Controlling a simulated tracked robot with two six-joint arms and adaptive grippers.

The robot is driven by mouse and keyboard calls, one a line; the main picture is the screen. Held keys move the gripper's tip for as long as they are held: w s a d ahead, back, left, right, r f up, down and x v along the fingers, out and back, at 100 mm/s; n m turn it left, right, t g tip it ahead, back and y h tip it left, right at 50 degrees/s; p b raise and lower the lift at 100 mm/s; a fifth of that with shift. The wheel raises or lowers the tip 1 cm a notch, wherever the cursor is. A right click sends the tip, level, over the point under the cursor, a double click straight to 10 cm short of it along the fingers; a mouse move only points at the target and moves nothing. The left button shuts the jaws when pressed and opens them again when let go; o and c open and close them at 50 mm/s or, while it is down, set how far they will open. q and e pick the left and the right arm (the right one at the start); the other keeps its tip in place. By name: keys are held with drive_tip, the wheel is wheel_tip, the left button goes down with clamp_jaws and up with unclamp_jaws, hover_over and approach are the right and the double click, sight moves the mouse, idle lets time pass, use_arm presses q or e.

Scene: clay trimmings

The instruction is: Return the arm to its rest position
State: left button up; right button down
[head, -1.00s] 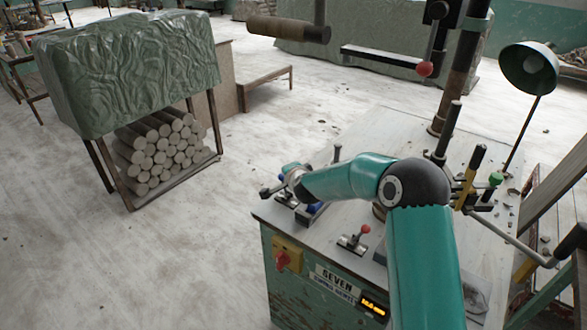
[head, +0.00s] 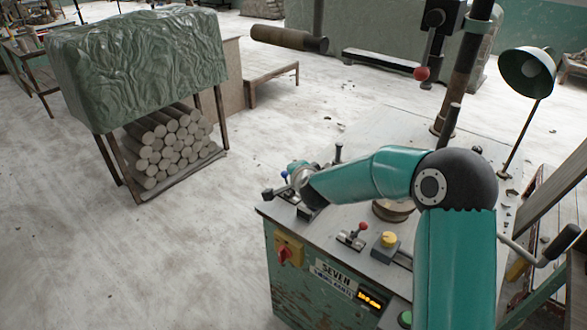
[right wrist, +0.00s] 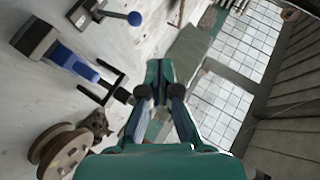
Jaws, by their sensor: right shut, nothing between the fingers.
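My right arm (head: 380,177) reaches over the machine's table top (head: 345,215) from the lower right in the head view, its forearm pointing left. Its gripper is not clear there. In the right wrist view my right gripper (right wrist: 159,92) is shut, with nothing between its fingers. It appears clear of the blue-handled clamp (right wrist: 72,62) and the brown spool-like part (right wrist: 65,150) to its left. My left gripper is not in view.
The green machine has a red knob (head: 284,252), a red-tipped lever (head: 360,230) and a yellow button (head: 388,240). A lamp (head: 527,72) and a post (head: 462,80) stand behind the arm. A rack of clay rolls (head: 165,145) stands left, with open floor between.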

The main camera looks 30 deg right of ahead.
drive_tip(key=shift+f, duration=0.15)
drive_tip(key=s+a+f+n+g+y, duration=0.1)
drive_tip(key=s+a+f, duration=0.25)
drive_tip(key=f, duration=0.35)
drive_tip(key=s+a+f+n+g+y, duration=0.1)
drive_tip(key=s+a+f+n+g, duration=0.2)
drive_tip(key=f, duration=0.4)
drive_tip(key=s+a+f+y, duration=0.1)
drive_tip(key=s+a+f, duration=0.25)
drive_tip(key=f, duration=0.35)
drive_tip(key=s+a+f+n+g+y, duration=0.1)
drive_tip(key=s+a+f+n+g, duration=0.1)
drive_tip(key=s, duration=0.6)
drive_tip(key=s+a+f+n+g+y, duration=0.2)
drive_tip(key=s+a+f+n+g, duration=0.1)
drive_tip(key=s+a, duration=0.4)
drive_tip(key=s+a+f+n+g+y, duration=0.1)
drive_tip(key=s+a+f+n, duration=0.3)
drive_tip(key=s, duration=0.6)
drive_tip(key=n+g, duration=0.1)
drive_tip(key=n, duration=0.1)
drive_tip(key=shift+a+f+n+y, duration=0.3)
drive_tip(key=shift+f+y, duration=0.05)
drive_tip(key=shift+y, duration=0.05)
